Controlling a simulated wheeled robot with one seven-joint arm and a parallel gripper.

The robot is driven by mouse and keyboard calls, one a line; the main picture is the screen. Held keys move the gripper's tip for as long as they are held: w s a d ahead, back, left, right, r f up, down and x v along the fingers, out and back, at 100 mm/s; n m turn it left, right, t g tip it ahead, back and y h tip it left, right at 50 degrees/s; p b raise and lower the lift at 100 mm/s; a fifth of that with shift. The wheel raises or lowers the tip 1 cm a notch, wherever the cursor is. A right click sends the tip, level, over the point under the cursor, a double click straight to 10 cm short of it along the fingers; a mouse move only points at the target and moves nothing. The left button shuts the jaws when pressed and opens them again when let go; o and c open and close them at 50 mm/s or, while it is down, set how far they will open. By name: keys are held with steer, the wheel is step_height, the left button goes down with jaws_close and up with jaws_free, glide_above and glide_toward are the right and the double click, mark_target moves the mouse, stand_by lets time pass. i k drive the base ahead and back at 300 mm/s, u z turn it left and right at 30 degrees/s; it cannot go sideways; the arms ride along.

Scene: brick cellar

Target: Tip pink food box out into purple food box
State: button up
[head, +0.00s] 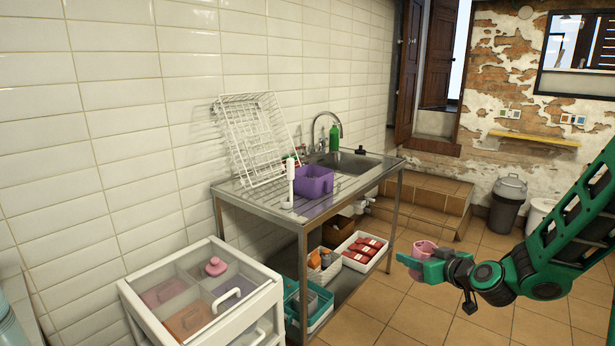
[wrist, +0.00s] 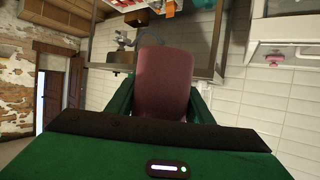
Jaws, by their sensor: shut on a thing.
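The pink food box (head: 425,248) is in my gripper (head: 422,263), held in the air over the tiled floor, right of the sink table. In the wrist view the pink food box (wrist: 163,80) fills the space between the green fingers (wrist: 162,100), which press on its two sides. Its contents are hidden. The purple food box (head: 313,183) stands upright on the drainboard of the metal sink table, well apart from my gripper to the left. What is inside it cannot be made out.
The sink table (head: 262,207) also bears a white dish rack (head: 252,138), a white upright holder (head: 290,185), a tap (head: 326,127) and a green bottle (head: 334,137). Bins with red packets (head: 362,250) sit below. A white drawer unit (head: 205,290) stands front left. Floor around my gripper is clear.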

mark_target(310, 182)
steer(key=u, duration=0.05)
steer(key=i, duration=1)
steer(key=z, duration=0.05)
